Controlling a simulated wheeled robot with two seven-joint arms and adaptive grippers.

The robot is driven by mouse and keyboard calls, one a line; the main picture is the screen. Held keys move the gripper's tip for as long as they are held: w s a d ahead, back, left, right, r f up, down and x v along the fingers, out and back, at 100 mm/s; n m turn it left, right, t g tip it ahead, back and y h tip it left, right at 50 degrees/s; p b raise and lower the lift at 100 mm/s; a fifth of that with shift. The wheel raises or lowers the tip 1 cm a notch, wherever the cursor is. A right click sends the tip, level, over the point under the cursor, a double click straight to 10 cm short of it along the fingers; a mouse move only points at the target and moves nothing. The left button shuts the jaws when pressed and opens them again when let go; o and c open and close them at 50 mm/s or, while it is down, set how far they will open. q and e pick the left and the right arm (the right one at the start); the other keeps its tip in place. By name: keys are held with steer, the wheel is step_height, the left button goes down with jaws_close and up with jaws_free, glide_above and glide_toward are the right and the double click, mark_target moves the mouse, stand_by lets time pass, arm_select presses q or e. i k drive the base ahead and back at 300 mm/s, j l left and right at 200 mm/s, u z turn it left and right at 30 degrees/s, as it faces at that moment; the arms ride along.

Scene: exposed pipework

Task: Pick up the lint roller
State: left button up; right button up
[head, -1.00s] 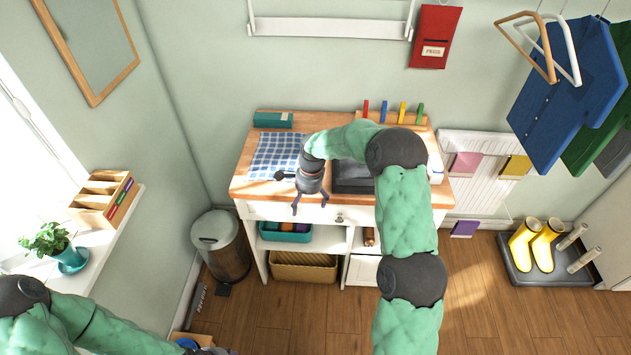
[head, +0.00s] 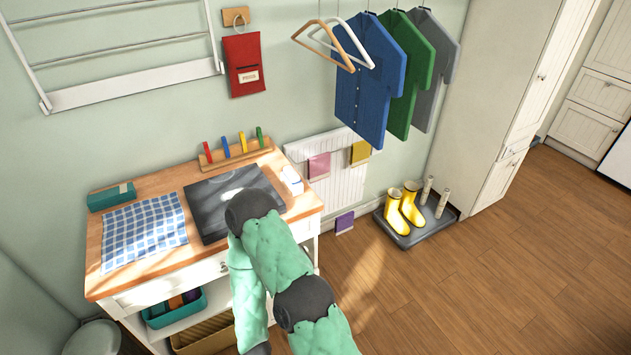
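I cannot make out a lint roller for sure. A small white object (head: 291,180) stands at the right end of the wooden-topped table (head: 180,178), too small to identify. My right arm comes up from the bottom, bends over the table's front edge and folds back down. Its gripper is below the picture, so its fingers and anything in them are hidden. My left arm and gripper are out of view.
A blue checked cloth (head: 144,230), a dark flat board (head: 215,205), a teal box (head: 112,196) and a rack of coloured pegs (head: 236,153) occupy the tabletop. Yellow boots (head: 405,205) stand on a tray (head: 397,238). The wooden floor (head: 500,270) at right is open.

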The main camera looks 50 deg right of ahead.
mark_target(289, 175)
steer(key=i+l+z, duration=0.1)
steer(key=z, duration=0.75)
steer(key=i+z, duration=0.2)
steer(key=z, duration=0.25)
steer(key=i+z, duration=0.1)
steer(key=z, duration=0.35)
steer(key=i+j, duration=0.15)
steer(key=i, duration=0.5)
